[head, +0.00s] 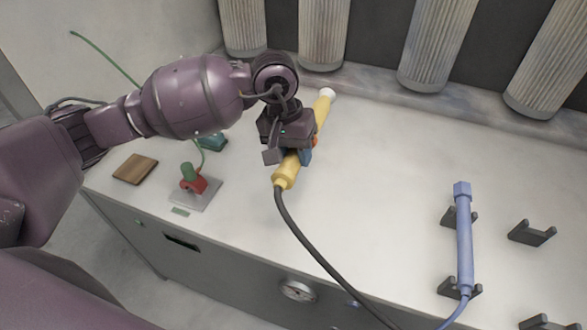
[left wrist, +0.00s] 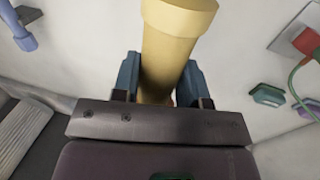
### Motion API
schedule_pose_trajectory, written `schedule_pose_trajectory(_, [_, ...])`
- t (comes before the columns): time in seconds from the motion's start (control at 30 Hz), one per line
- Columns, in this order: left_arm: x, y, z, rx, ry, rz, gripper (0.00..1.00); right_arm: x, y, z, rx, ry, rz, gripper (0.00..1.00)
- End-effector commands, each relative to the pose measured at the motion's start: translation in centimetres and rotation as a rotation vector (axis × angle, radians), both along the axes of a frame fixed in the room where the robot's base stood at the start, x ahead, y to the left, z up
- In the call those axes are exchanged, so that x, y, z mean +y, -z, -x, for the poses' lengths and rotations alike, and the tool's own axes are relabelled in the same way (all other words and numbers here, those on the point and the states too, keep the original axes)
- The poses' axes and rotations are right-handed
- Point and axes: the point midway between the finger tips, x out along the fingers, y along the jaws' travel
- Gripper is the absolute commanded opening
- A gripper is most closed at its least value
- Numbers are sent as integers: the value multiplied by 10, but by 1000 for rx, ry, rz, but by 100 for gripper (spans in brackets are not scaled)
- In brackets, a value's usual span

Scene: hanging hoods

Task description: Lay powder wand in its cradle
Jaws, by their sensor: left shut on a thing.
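The yellow wand (head: 321,110), which I take for the powder wand, has a pale tip at the back and a dark hose at its near end. My left gripper (head: 298,155) is shut on its body. In the left wrist view the wand (left wrist: 175,40) lies between the two blue fingers of the gripper (left wrist: 160,78). I cannot tell whether the wand touches the bench. An empty cradle shows as dark brackets at the right, a far one (head: 532,233) and a near one (head: 540,323) partly cut off. My right gripper is not in view.
A blue wand (head: 464,240) lies in another pair of brackets, left of the empty cradle. The dark hose (head: 310,248) runs over the front edge. A wooden block (head: 135,169) and a red-green device (head: 192,180) are at the left. The middle of the bench (head: 390,170) is clear.

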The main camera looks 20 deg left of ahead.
Motion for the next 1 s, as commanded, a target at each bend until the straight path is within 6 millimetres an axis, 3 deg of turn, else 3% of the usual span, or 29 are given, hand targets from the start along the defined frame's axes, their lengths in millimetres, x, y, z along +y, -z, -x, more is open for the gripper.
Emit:
schedule_pose_trajectory(0.2, [0,-17,-1,-3,0,0,12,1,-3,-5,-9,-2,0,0])
schedule_pose_trajectory(1.0, [0,-54,0,-4,0,0,12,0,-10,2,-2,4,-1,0])
